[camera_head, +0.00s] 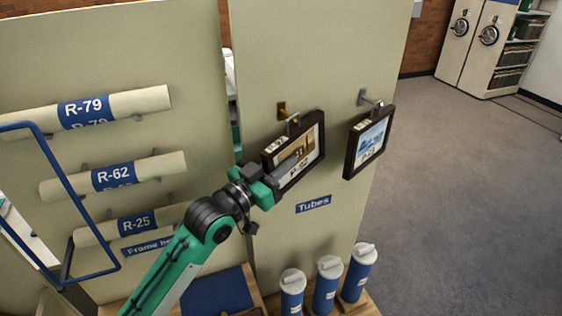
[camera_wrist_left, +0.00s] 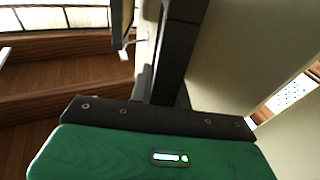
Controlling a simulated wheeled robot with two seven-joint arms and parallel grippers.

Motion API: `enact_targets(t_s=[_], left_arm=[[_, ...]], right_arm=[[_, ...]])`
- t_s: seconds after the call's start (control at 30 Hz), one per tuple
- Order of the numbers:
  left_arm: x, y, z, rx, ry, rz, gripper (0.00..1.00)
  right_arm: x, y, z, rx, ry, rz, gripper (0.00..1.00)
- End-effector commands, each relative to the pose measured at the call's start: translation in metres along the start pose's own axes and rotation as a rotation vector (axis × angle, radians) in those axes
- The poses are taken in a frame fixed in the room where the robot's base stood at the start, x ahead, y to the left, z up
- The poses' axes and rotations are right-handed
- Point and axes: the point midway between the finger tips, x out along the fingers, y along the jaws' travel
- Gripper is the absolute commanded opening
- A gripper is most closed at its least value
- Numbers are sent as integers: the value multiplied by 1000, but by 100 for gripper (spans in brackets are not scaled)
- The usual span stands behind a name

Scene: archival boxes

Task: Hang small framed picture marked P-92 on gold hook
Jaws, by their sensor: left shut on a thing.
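A small dark-framed picture (camera_head: 312,147) with a brown image and a pale label is in front of the panel. Its label looks like P-92 but is partly covered. My left gripper (camera_head: 284,174) is shut on this picture from its lower left side. The picture is tilted, with a metal hanger at its top edge. The gold hook (camera_head: 282,108) sticks out of the panel right at that hanger. I cannot tell whether the hanger is over the hook or only close to it. My right gripper is not in view.
Another dark-framed picture (camera_head: 369,142) hangs on a silver hook (camera_head: 365,98) close on the right. Rolled tubes (camera_head: 113,174) lie on pegs at the left, near a blue wire frame (camera_head: 55,160). Several blue tubes with white caps (camera_head: 326,285) stand below. The floor at right is clear.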

Motion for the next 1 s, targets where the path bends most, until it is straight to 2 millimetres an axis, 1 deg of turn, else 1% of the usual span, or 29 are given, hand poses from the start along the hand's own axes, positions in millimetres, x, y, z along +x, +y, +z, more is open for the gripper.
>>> enact_targets(t_s=[0.17,0.2,0.27,0.3,0.57,0.67,0.77,1.0], left_arm=[[0,0,-1,0,3,0,0],[0,0,-1,0,3,0,24],[0,0,-1,0,2,0,36],[0,0,-1,0,2,0,44],[0,0,1,0,-1,0,44],[-5,0,2,0,-1,-1,44],[-17,0,4,1,0,-1,44],[-57,0,4,3,1,-1,44]], right_arm=[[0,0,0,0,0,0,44],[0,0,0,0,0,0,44],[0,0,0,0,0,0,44],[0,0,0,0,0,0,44],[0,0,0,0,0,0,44],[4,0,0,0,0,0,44],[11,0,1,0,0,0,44],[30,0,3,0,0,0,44]])
